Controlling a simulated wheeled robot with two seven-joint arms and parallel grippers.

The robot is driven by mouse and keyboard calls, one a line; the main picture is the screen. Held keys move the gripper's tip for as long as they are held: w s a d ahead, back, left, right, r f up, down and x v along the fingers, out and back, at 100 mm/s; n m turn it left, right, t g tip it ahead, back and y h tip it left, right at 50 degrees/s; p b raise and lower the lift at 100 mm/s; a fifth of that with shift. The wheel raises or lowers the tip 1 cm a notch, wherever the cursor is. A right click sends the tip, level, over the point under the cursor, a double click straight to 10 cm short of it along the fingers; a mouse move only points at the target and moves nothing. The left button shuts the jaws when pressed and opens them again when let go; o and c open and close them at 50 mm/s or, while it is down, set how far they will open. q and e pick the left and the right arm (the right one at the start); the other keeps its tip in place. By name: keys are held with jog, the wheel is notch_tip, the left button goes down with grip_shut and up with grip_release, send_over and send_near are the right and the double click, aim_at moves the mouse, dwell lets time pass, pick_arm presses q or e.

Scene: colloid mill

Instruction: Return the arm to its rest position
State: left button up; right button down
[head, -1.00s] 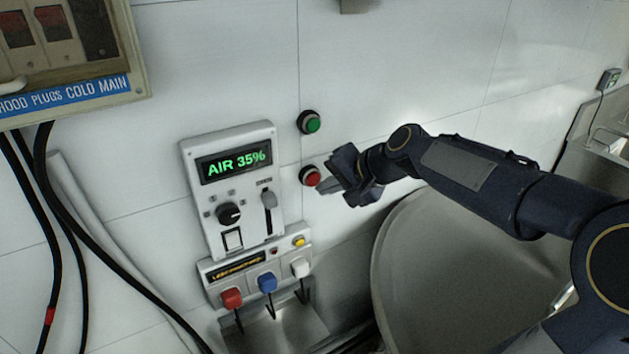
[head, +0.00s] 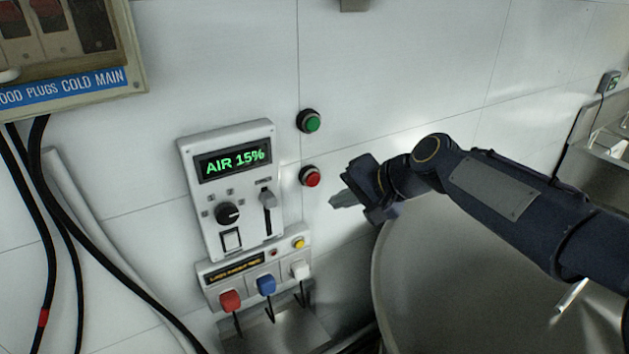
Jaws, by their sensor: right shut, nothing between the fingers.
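My right gripper (head: 345,200) is shut and empty, in front of the white tiled wall. Its arm comes in from the right, and its fingers point left. In the picture it is to the right of and slightly below the red button (head: 312,177), with a visible gap between them. The green button (head: 312,123) is above the red one. The control panel (head: 190,163) is on the wall to the left, and its display (head: 233,162) reads AIR 15%. My left gripper is not in view.
A large round metal vessel (head: 430,265) stands below my right arm. Red (head: 230,299), blue (head: 266,285) and white (head: 300,269) handles sit under the panel. A switch box (head: 138,75) with black cables is at the upper left. A metal sink (head: 605,150) is at the far right.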

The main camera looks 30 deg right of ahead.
dwell(0.3)
jog(key=s+a+f+n+g, duration=0.1)
jog(key=s+a+f+n, duration=0.1)
jog(key=s+f, duration=0.2)
jog(key=s+a+f+n+g, duration=0.1)
jog(key=s+a+f+n, duration=0.2)
jog(key=s, duration=0.6)
jog(key=s+a+f+n+g, duration=0.1)
jog(key=s+a+f+n, duration=0.2)
jog(key=s, duration=0.4)
jog(key=shift+f+h, duration=0.3)
jog(key=shift+f, duration=0.6)
